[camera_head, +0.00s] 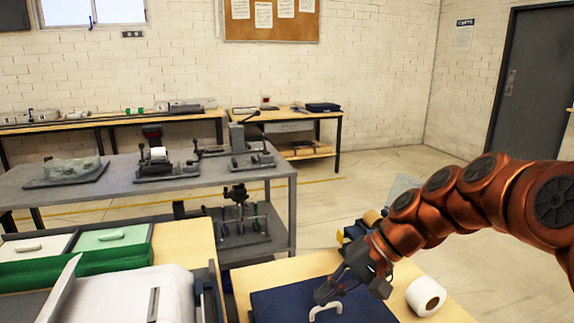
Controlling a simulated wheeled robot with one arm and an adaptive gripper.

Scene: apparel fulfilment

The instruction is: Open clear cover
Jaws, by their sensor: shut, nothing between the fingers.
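My gripper (326,294) is low at the bottom right, with its fingers just above a white arched handle (325,308). The handle stands on a dark blue flat panel (275,305) on a wooden table. I cannot tell whether the fingers touch the handle. No cover right at my gripper looks clear. A pale see-through sheet (402,187) stands up behind my arm, partly hidden by it. A crumpled clear shape (72,170) lies on a dark tray on the grey bench at the left. I cannot tell which is the clear cover.
A white paper roll (426,296) stands right of my gripper. Yellow and blue items (358,228) sit just behind my wrist. A white machine (135,295) and a green-edged bin (80,262) are at the lower left. Bare floor (340,215) lies beyond the table.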

